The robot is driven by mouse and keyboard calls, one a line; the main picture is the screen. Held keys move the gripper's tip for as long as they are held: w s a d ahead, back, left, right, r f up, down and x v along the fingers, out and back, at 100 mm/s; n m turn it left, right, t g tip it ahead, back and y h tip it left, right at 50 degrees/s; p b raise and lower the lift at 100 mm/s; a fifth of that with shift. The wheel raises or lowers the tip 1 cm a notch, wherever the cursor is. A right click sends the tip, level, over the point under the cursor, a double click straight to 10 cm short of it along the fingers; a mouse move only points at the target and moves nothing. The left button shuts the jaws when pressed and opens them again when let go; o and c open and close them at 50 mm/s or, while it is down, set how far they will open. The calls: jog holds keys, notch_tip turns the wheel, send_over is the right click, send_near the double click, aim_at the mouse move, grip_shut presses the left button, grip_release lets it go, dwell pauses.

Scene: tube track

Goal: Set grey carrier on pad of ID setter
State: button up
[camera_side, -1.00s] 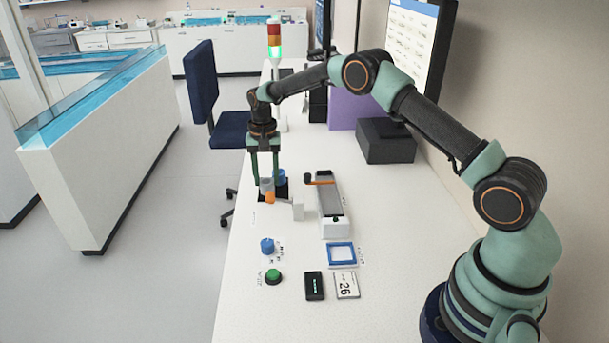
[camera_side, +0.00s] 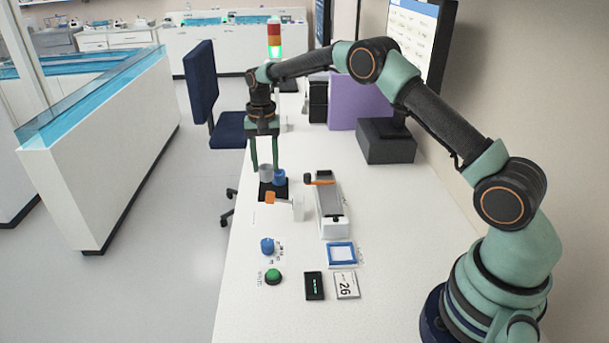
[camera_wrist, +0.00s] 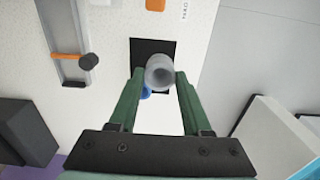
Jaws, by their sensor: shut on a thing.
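The grey carrier (camera_side: 265,173), a small round cup, is held between the fingertips of my gripper (camera_side: 266,168), just above a black square mat (camera_side: 266,188). In the wrist view the grey carrier (camera_wrist: 160,72) sits between the green fingers of my gripper (camera_wrist: 159,78). Part of the black mat (camera_wrist: 141,49) shows below it. A blue-rimmed square pad (camera_side: 341,264) lies on the bench nearer the side camera, with small lettering beside it. I cannot read whether this is the ID setter's pad.
A blue carrier (camera_side: 279,178) stands on the mat beside the grey one. A white-and-grey track (camera_side: 330,205) with an orange lever is right. A blue knob (camera_side: 267,246), green button (camera_side: 273,276), dark display (camera_side: 314,286) and "26" card (camera_side: 347,285) are nearer.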

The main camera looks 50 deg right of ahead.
jog(key=r, duration=0.2)
jog(key=s+r, duration=0.1)
jog(key=r, duration=0.3)
jog(key=shift+s+a+r, duration=0.25)
jog(key=shift+s+a, duration=0.05)
jog(key=shift+s, duration=0.1)
jog(key=s+a+f, duration=0.1)
jog(key=s+a, duration=0.1)
jog(key=s, duration=1.1)
jog(key=s+a, duration=0.2)
jog(key=s, duration=1.1)
jog(key=shift+w+d+f, duration=0.1)
jog(key=shift+f, duration=2.45)
jog(key=shift+w+d+f, duration=0.1)
jog(key=shift+f, duration=2.4)
jog(key=shift+f, duration=0.1)
jog(key=o, duration=1.1)
